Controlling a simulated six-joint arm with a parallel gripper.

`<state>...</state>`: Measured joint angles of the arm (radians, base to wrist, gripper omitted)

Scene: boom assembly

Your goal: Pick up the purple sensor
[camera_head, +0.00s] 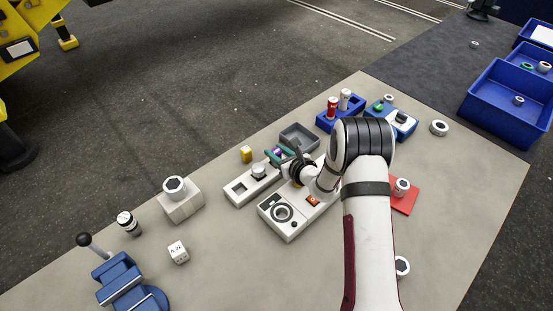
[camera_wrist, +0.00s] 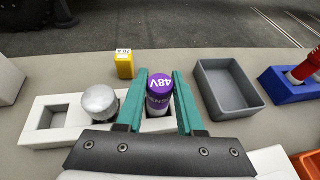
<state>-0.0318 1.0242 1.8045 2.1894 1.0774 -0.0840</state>
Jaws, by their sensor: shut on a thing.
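The purple sensor (camera_wrist: 160,90) is a short cylinder with a purple cap marked 48V, standing upright at a white holder block (camera_wrist: 36,133). My gripper (camera_wrist: 158,82) has its two green fingers on either side of the sensor, shut on it. In the head view my gripper (camera_head: 281,153) is over the right part of the white block (camera_head: 238,188), with a bit of the purple sensor (camera_head: 277,152) showing between the fingers. The sensor's lower end is hidden, so I cannot tell whether it is still seated in the block.
A silver knob (camera_wrist: 99,103) stands on the same block, left of my gripper. A yellow block (camera_wrist: 124,64) stands behind, and an empty grey tray (camera_wrist: 229,88) is close on the right. A blue holder with a red cylinder (camera_head: 332,107) stands farther right.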

